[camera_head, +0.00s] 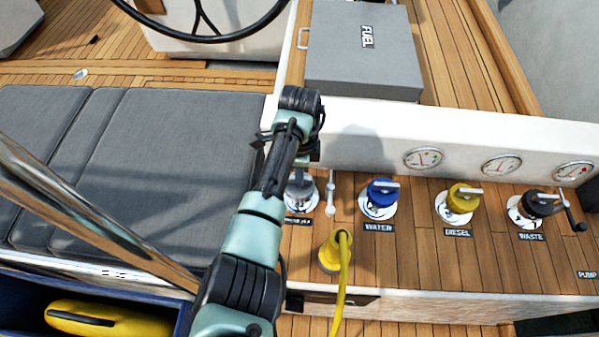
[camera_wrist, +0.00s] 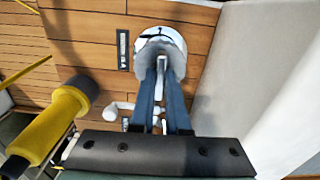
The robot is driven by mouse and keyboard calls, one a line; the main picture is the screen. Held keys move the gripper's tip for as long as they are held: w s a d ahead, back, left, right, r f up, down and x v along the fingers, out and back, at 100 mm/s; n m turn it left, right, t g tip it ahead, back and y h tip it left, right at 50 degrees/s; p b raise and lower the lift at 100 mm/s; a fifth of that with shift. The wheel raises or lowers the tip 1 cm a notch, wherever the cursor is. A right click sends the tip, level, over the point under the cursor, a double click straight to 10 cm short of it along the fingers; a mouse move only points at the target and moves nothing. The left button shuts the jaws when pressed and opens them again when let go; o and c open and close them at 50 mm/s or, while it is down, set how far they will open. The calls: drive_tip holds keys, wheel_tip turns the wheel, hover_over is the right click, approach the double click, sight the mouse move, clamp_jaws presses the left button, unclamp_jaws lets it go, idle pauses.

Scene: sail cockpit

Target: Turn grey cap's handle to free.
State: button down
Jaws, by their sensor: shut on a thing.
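The grey cap (camera_head: 301,186) sits on a round chrome deck plate at the left end of the row of caps. My gripper (camera_wrist: 161,75) is shut on the cap's pale handle (camera_wrist: 161,64), with one finger on each side. The handle runs lengthwise between the fingers. The fingertips partly cover the cap.
A chrome lever (camera_head: 330,194) stands close right of the grey cap. A yellow shore plug (camera_head: 335,250) with its cable is in front. Blue (camera_head: 381,192), yellow (camera_head: 462,199) and black (camera_head: 536,205) caps lie to the right. A white gauge wall (camera_head: 460,148) rises behind.

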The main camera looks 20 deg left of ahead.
drive_tip(key=n+p, duration=0.1)
drive_tip(key=n, duration=0.3)
drive_tip(key=shift+r+p, duration=0.1)
drive_tip(key=shift+p, duration=0.2)
drive_tip(key=n+p, duration=0.1)
drive_tip(key=n, duration=0.3)
drive_tip(key=shift+n, duration=0.3)
drive_tip(key=n+p, duration=0.1)
drive_tip(key=n, duration=0.3)
drive_tip(key=shift+n, duration=2.5)
drive_tip(key=c, duration=0.9)
unclamp_jaws()
